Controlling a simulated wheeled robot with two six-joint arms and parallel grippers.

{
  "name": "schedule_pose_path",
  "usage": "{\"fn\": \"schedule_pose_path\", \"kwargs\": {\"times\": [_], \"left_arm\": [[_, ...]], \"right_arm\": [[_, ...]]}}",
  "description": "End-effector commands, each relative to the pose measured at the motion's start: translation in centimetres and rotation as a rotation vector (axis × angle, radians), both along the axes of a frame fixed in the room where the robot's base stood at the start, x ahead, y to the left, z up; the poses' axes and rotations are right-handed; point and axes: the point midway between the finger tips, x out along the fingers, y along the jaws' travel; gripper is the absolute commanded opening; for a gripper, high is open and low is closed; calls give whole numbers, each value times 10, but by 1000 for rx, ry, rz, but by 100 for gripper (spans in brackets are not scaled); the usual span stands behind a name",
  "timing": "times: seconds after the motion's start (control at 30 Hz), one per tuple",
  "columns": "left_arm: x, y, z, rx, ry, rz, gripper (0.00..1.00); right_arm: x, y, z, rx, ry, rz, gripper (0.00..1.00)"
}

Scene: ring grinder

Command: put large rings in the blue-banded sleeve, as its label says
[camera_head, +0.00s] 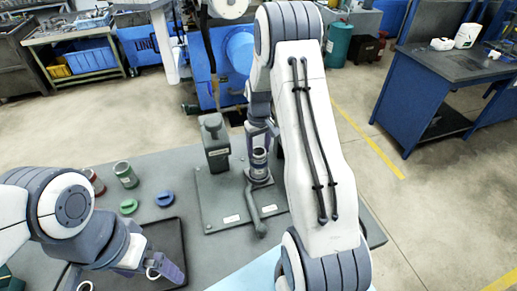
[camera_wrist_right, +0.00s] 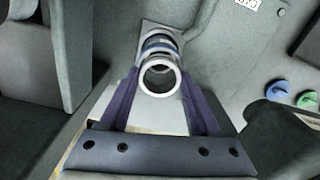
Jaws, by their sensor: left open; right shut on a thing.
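The blue-banded sleeve (camera_wrist_right: 158,44) is a metal tube, its round open mouth facing the camera in the right wrist view. It also shows in the head view (camera_head: 259,158), at the grey fixture plate (camera_head: 222,212). My right gripper (camera_wrist_right: 160,88) has its fingers on both sides of the sleeve and is shut on it; the head view shows this gripper (camera_head: 259,140) from above. My left gripper (camera_head: 160,272) is open, low over the dark tray (camera_head: 165,234). A pale ring (camera_head: 152,274) shows by its fingers. Another ring (camera_head: 85,286) shows at the bottom edge.
A green-banded sleeve (camera_head: 125,174) and a red-banded one (camera_head: 96,184) stand at the left. A green cap (camera_head: 128,206) and a blue cap (camera_head: 165,198) lie near the tray. A grey post (camera_head: 215,145) and a lever (camera_head: 256,212) are on the fixture.

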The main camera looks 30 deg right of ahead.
Motion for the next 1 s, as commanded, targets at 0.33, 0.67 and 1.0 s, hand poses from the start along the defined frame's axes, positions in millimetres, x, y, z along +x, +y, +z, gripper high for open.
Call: {"fn": "schedule_pose_path", "kwargs": {"times": [0.33,0.67,1.0], "left_arm": [[0,0,1,0,0,0,100],[0,0,1,0,0,0,100],[0,0,1,0,0,0,100]], "right_arm": [[0,0,-1,0,0,0,2],[0,0,-2,0,0,0,2],[0,0,-2,0,0,0,98]]}}
